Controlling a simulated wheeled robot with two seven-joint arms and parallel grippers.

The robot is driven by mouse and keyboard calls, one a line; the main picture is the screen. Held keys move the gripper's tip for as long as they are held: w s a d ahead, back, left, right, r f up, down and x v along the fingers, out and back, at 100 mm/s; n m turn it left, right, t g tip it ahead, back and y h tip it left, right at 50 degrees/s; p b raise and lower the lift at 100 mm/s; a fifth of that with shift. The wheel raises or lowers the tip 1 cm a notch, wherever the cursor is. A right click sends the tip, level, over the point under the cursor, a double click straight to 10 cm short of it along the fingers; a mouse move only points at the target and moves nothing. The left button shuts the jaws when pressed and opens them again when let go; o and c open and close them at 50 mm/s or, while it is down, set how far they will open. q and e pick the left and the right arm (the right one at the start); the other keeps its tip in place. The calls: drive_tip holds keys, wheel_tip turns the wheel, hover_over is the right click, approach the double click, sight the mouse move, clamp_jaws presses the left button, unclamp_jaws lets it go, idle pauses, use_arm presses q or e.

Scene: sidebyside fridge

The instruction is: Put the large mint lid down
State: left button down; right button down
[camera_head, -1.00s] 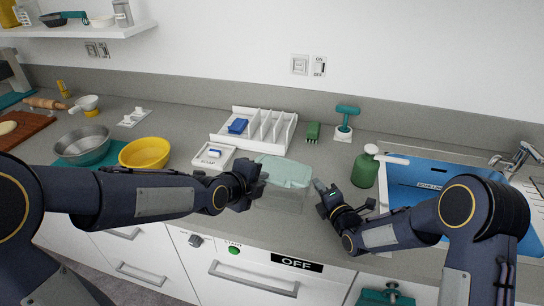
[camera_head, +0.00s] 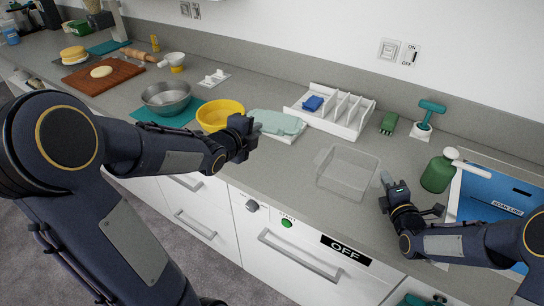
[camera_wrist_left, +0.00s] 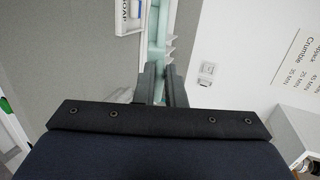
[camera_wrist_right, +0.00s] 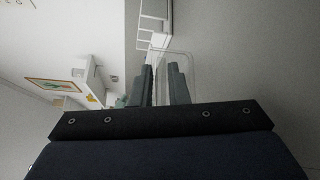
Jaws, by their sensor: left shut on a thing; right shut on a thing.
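The large mint lid (camera_head: 278,122) is in my left gripper (camera_head: 252,132), which is shut on its near left edge. The lid is over the white soap tray, between the yellow bowl and the divided rack; I cannot tell whether it touches anything below. In the left wrist view the lid (camera_wrist_left: 156,45) extends beyond the fingers. A clear open container (camera_head: 347,172) stands on the counter, without a lid on it. My right gripper (camera_head: 387,182) is shut on its right rim. The container's clear wall also shows in the right wrist view (camera_wrist_right: 178,60).
The yellow bowl (camera_head: 219,113) stands close to the left gripper. A white divided rack (camera_head: 345,112) is behind the container. A green soap bottle (camera_head: 437,173) and the blue sink (camera_head: 500,195) are to the right. Bare counter (camera_head: 275,170) lies left of the container.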

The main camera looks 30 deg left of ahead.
use_arm(q)
drive_tip(key=shift+s+f, duration=0.1)
drive_tip(key=shift+f, duration=4.95)
use_arm(e)
drive_tip(key=shift+f, duration=0.1)
use_arm(q)
drive_tip(key=c, duration=1.6)
unclamp_jaws()
drive_tip(key=shift+r, duration=0.1)
drive_tip(key=shift+s+r, duration=0.1)
drive_tip(key=shift+s, duration=0.05)
drive_tip(key=shift+v, duration=3.8)
